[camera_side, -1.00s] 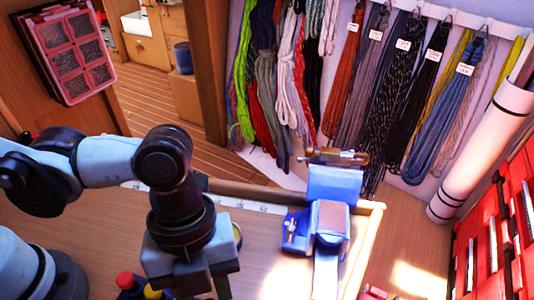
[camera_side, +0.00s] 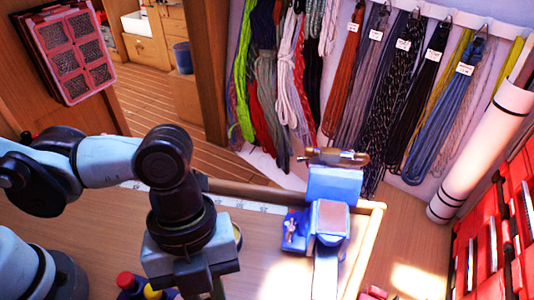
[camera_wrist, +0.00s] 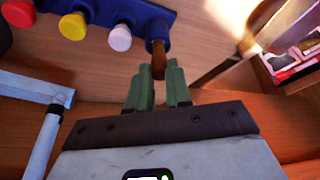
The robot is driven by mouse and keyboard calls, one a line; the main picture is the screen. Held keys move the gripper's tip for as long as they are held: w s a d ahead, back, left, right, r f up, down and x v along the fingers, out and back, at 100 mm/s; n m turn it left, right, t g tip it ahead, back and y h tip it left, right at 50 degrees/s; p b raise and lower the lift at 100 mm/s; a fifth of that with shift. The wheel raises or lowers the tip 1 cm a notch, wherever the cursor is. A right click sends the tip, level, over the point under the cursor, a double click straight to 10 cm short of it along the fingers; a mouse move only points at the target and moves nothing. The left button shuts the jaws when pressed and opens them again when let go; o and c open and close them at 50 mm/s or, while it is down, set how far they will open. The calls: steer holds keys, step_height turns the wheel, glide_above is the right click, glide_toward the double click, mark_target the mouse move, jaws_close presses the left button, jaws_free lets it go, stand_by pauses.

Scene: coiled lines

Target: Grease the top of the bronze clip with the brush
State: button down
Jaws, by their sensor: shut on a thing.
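The bronze clip (camera_side: 337,157) lies across the top of the blue vise (camera_side: 334,187), toward the back of the bench. My gripper (camera_wrist: 158,75) has green fingers, shut on a brown handle, which I take to be the brush (camera_wrist: 157,52). The handle stands at the end of a blue rack (camera_wrist: 183,12); its bristles are not visible. In the side view my gripper is low at the front of the bench, left of the vise and well away from the clip. Its fingertips are mostly cut off there.
The rack also holds red, yellow (camera_wrist: 72,26) and white (camera_wrist: 119,38) capped items beside the handle. A wooden rim (camera_side: 372,235) edges the bench. Coiled ropes hang behind the vise. Red drawers (camera_side: 500,220) stand at the right. Bare bench lies between gripper and vise.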

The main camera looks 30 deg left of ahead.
steer(key=shift+r, duration=3.1)
steer(key=w+a+r+n+t, duration=0.1)
steer(key=w+a+n+t, duration=0.3)
steer(key=w+a+n, duration=0.85)
steer(key=w+a+r+n+t+y, duration=0.1)
steer(key=w+a+n, duration=0.2)
steer(key=a+n, duration=0.4)
steer(key=w+a+r+n+y, duration=0.1)
steer(key=w+a+n, duration=0.2)
steer(key=a+n, duration=0.4)
steer(key=shift+w+a+t, duration=0.35)
steer(key=shift+a+t, duration=0.05)
steer(key=shift+a, duration=0.1)
steer(key=shift+d+n, duration=0.1)
steer(key=shift+n, duration=0.15)
